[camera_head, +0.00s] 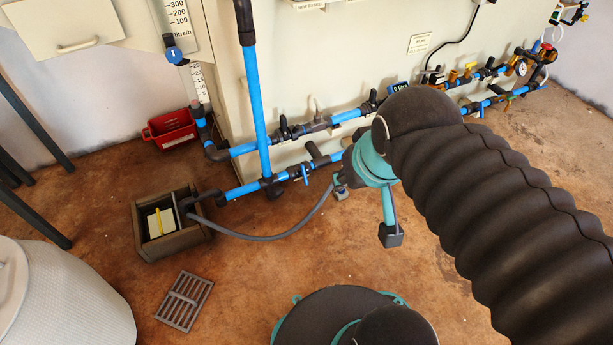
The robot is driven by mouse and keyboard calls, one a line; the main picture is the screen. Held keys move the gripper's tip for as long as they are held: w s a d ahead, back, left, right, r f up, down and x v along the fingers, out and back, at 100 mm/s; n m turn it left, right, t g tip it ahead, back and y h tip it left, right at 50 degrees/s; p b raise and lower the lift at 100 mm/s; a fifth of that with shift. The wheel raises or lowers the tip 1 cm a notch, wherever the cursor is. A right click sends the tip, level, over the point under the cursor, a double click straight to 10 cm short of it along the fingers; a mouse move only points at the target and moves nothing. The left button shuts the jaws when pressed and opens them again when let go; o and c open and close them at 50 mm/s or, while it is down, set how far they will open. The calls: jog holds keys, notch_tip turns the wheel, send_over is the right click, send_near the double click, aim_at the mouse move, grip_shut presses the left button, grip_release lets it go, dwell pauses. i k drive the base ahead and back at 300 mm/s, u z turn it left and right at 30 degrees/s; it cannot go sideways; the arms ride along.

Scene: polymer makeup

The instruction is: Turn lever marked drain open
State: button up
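A small blue lever (305,174) hangs on the lower blue pipe (243,190), which runs low along the cream panel and ends above a drain box (142,222). No drain marking is readable, so I cannot confirm that this is the named lever. My gripper (366,213) has teal fingers with dark pads set well apart, with nothing seen between them. It is to the right of the blue lever and appears apart from it. My black-sleeved arm hides part of the pipework behind it.
A grey hose (270,238) curves from the drain box toward the pipe near my gripper. A floor grate (184,301), red bin (170,129) and white round container (62,300) are at left. More valves (468,73) line the panel at right. Brown floor is mostly clear.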

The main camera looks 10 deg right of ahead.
aim_at(304, 171)
jog(key=u, duration=1.15)
jog(key=k, duration=1.05)
jog(key=z, duration=1.25)
jog(key=i, duration=0.5)
